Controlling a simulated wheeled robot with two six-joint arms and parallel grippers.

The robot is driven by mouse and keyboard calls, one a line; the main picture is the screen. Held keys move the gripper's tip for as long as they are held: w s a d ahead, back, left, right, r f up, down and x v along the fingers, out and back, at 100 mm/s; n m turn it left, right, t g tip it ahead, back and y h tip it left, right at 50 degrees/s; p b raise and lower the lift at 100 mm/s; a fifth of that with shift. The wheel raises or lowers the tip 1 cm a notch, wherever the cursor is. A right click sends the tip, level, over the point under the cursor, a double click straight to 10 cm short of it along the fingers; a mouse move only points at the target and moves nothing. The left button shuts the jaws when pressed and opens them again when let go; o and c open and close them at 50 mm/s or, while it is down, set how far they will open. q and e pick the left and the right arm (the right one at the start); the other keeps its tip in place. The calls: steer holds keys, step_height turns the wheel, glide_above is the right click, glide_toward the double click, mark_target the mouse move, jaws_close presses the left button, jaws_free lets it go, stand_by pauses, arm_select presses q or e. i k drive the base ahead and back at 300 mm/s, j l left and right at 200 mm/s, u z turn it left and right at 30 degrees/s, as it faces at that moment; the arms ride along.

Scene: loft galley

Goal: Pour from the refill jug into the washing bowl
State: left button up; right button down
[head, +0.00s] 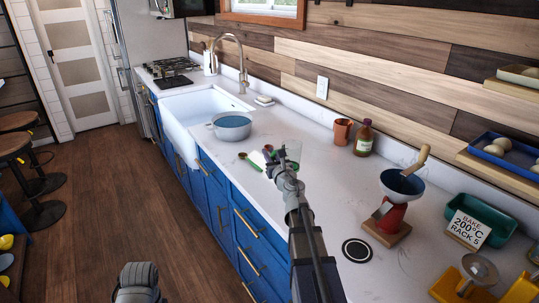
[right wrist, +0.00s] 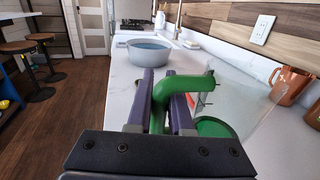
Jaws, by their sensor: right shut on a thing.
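The washing bowl (head: 231,126) is grey with blue inside and stands on the white counter just right of the sink. It also shows ahead in the right wrist view (right wrist: 146,54). My right gripper (head: 272,155) is shut on the green handle (right wrist: 190,84) of the clear refill jug (head: 293,150). The jug's clear wall (right wrist: 245,98) and a green round part show right of the fingers. The jug is to the right of the bowl and apart from it. I cannot tell its liquid level or whether it touches the counter. My left gripper is not in view.
A copper mug (head: 342,131) and a brown bottle (head: 363,139) stand by the wall. A red grinder-like stand (head: 390,217) is at the right. The tall faucet (head: 241,65) rises behind the sink.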

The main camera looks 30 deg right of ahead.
mark_target(230, 126)
steer(key=i+j, duration=0.3)
steer(key=i, duration=0.25)
steer(key=i+j, duration=0.3)
steer(key=i, duration=0.25)
steer(key=i+j, duration=0.3)
steer(key=i, duration=0.2)
steer(key=i+l, duration=0.15)
steer(key=l, duration=0.15)
steer(key=i+l, duration=0.15)
steer(key=l, duration=0.15)
